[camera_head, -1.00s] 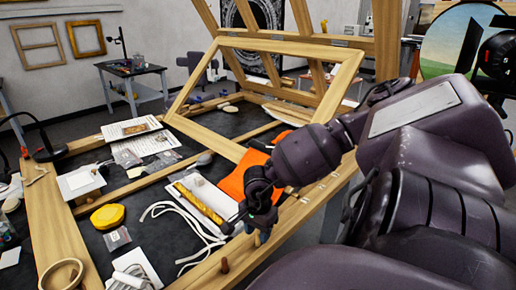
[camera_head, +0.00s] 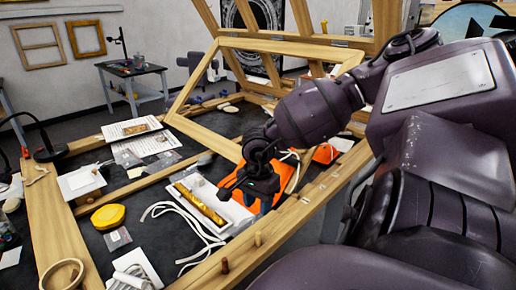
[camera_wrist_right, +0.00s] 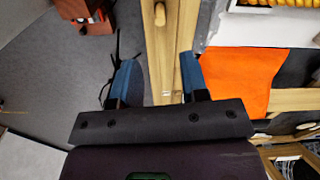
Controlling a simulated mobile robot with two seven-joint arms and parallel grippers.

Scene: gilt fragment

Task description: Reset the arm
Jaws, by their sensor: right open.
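My right arm comes in from the right of the head view. Its gripper (camera_head: 233,187) is above the front rail of the wooden table frame, near the gilt fragment and an orange cloth. In the right wrist view the gripper (camera_wrist_right: 158,80) has its two blue fingers wide apart, with nothing between them. The wooden rail (camera_wrist_right: 173,40) runs below the fingers. The gilt fragment (camera_head: 200,204) lies on a white tray (camera_head: 232,212) left of the gripper. My left gripper is not in view.
The orange cloth (camera_wrist_right: 240,75) lies beside the rail. A white cord (camera_head: 190,222), a yellow round object (camera_head: 108,217) and papers (camera_head: 150,143) lie on the dark tabletop. An empty wooden frame (camera_head: 205,135) leans behind.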

